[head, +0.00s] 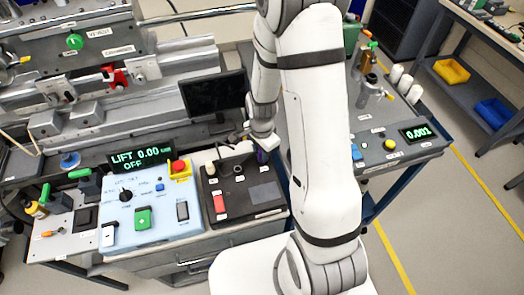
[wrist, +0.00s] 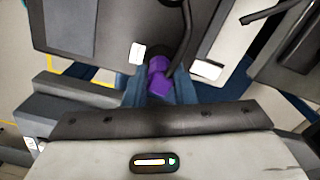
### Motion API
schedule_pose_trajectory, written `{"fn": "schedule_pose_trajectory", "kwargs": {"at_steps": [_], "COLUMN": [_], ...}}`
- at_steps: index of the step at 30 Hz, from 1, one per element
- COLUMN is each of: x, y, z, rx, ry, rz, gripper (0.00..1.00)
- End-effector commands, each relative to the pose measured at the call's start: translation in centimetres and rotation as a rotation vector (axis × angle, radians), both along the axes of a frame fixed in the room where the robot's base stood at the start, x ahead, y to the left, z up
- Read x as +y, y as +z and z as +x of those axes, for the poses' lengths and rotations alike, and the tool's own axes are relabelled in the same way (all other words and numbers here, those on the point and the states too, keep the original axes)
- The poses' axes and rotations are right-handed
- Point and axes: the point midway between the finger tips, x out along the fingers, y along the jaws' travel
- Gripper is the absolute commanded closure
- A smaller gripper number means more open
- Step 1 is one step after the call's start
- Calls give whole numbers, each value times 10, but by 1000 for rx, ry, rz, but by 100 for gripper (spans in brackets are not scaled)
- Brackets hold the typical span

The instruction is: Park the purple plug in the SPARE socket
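The purple plug (head: 262,157) shows in the head view at the back right of a dark socket box, just below my gripper (head: 263,146). In the wrist view the purple plug (wrist: 158,80) lies between the two blue-grey fingers of my gripper (wrist: 160,90), which press against both its sides. A dark cable (wrist: 185,35) runs close by it. The dark socket box (head: 255,192) has a round dark socket (head: 238,169) and a pale round part (head: 210,169) along its back. Labels are too small to read, so I cannot tell which is SPARE or whether the plug is seated.
A black monitor (head: 212,94) stands behind.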

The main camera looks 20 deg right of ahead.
Motion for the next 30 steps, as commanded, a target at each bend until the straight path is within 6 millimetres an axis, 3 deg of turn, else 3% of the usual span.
{"fn": "schedule_pose_trajectory", "kwargs": {"at_steps": [8,17,30], "x": [0,0,-1], "y": [0,3,60], "z": [0,0,1], "rx": [0,-1,-4], "ry": [-1,-1,-1], "rz": [0,0,0], "gripper": [53,52,52]}}
